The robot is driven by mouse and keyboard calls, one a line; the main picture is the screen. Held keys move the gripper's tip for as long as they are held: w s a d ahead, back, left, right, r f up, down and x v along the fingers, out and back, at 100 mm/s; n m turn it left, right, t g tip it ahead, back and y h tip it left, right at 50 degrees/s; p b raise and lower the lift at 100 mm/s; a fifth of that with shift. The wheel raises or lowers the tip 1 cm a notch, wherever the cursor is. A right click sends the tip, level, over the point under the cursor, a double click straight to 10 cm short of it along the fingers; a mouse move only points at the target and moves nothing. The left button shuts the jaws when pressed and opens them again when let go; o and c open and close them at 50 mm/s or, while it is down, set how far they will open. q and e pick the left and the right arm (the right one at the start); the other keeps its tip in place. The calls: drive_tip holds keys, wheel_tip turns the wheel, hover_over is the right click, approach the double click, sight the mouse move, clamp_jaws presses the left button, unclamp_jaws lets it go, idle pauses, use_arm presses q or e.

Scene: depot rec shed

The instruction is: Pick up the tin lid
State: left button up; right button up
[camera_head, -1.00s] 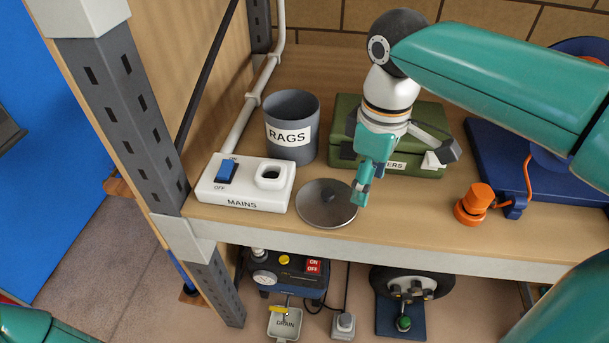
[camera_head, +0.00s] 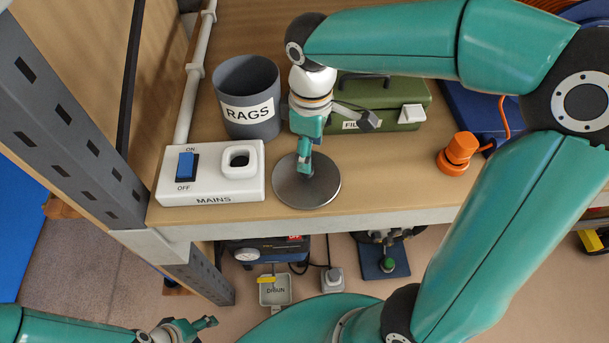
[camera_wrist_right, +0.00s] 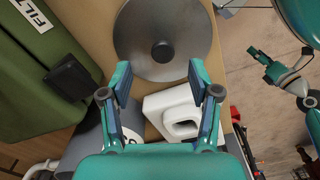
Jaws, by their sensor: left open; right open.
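The tin lid (camera_head: 318,190) is a round grey metal disc lying flat near the front edge of the bench. In the right wrist view the lid (camera_wrist_right: 187,38) shows a dark round knob (camera_wrist_right: 163,51) at its middle. My right gripper (camera_head: 305,165) is over the lid, its fingers partly covering it in the head view. In the right wrist view my right gripper (camera_wrist_right: 160,80) is open and empty, with the lid beyond its fingertips. My left gripper (camera_head: 205,324) is open and empty, low in front of the bench.
A white mains box (camera_head: 212,187) with a blue switch stands left of the lid. A grey rags bin (camera_head: 248,78) and a green filters case (camera_head: 400,97) stand behind. An orange object (camera_head: 458,152) is to the right. The bench front edge (camera_head: 400,220) is close.

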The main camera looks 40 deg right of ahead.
sight(298, 190)
drive_tip(key=shift+w+a+f+p, duration=0.15)
drive_tip(key=shift+f+p, duration=0.1)
drive_tip(key=shift+f, duration=1.45)
drive_tip(key=shift+s+a+f+p, duration=0.1)
drive_tip(key=shift+a+f+p, duration=0.1)
drive_tip(key=shift+f, duration=1.5)
drive_tip(key=shift+c, duration=0.2)
clamp_jaws()
